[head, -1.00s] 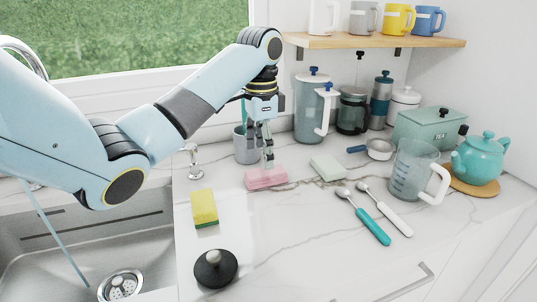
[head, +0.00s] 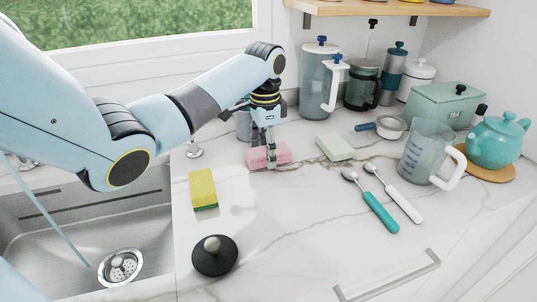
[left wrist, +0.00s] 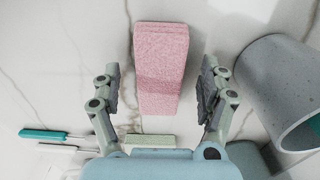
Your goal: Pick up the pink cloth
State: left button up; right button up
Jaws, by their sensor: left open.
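The pink cloth (head: 257,158), a folded pad, lies on the marble counter behind the yellow sponge. My left gripper (head: 271,158) points down right at it, its fingers covering part of the cloth in the head view. In the left wrist view the cloth (left wrist: 160,60) lies between the two spread fingers of my left gripper (left wrist: 160,80), with a gap on each side. The gripper is open and holds nothing. My right gripper is not in view.
A grey cup (left wrist: 280,85) stands close beside the gripper. A pale green block (head: 335,147) lies to the cloth's right, the yellow sponge (head: 203,188) to its front left. Two spoons, a glass jug (head: 425,150) and a teapot (head: 495,140) are farther right. The sink is at left.

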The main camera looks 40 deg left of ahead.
pick_arm(q)
jog(key=shift+f, duration=0.5)
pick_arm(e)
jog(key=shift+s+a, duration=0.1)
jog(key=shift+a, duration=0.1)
pick_arm(q)
jog(key=shift+c, duration=0.3)
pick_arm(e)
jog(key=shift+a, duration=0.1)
pick_arm(q)
jog(key=c, duration=1.2)
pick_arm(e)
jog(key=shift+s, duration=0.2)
pick_arm(q)
jog(key=shift+r, duration=0.2)
